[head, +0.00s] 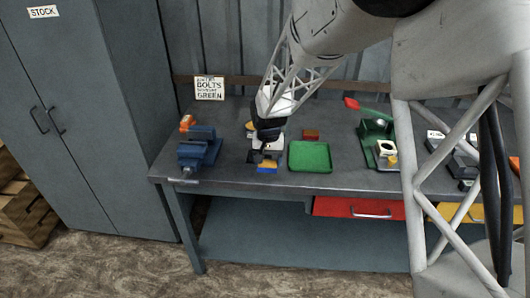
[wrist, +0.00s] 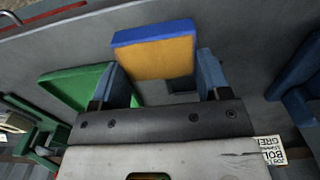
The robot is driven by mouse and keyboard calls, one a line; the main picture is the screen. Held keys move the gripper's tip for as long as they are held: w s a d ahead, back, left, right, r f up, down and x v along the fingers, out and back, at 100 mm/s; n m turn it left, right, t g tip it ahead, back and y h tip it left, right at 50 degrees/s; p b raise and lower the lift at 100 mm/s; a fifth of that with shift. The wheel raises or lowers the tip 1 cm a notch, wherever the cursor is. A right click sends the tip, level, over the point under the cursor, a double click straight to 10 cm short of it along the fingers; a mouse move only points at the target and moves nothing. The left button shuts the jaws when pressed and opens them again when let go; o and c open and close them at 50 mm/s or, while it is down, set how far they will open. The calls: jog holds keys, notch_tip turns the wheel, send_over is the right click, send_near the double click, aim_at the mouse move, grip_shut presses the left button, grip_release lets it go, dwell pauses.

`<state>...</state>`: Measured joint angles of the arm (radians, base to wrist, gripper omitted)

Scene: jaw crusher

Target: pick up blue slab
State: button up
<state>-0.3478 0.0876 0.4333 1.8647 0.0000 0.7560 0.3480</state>
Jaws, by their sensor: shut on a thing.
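The blue slab (head: 267,170) is a small block with a blue side and an orange face. It is at the front of the bench, just left of the green tray, in the head view. In the wrist view the slab (wrist: 153,36) shows an orange face with a blue edge along its far end. My gripper (head: 267,152) points down over it. In the wrist view its two blue-padded fingers stand on either side of the slab, shut on it. I cannot tell whether the slab touches the bench.
The green tray (head: 310,157) lies right of my gripper, with a red block (head: 311,135) behind it. A blue vise (head: 200,150) stands to the left. A green machine with a red handle (head: 352,104) is to the right. Pale and dark pieces sit close around my gripper.

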aim_at(271, 168)
jog(key=shift+s+d+r, duration=0.1)
jog(key=shift+s+d, duration=0.1)
jog(key=shift+s, duration=0.4)
jog(key=shift+s+d+r, duration=0.1)
jog(key=shift+s+d, duration=0.15)
jog(key=shift+s, duration=0.4)
jog(key=shift+s+d, duration=0.2)
jog(key=shift+s, duration=0.4)
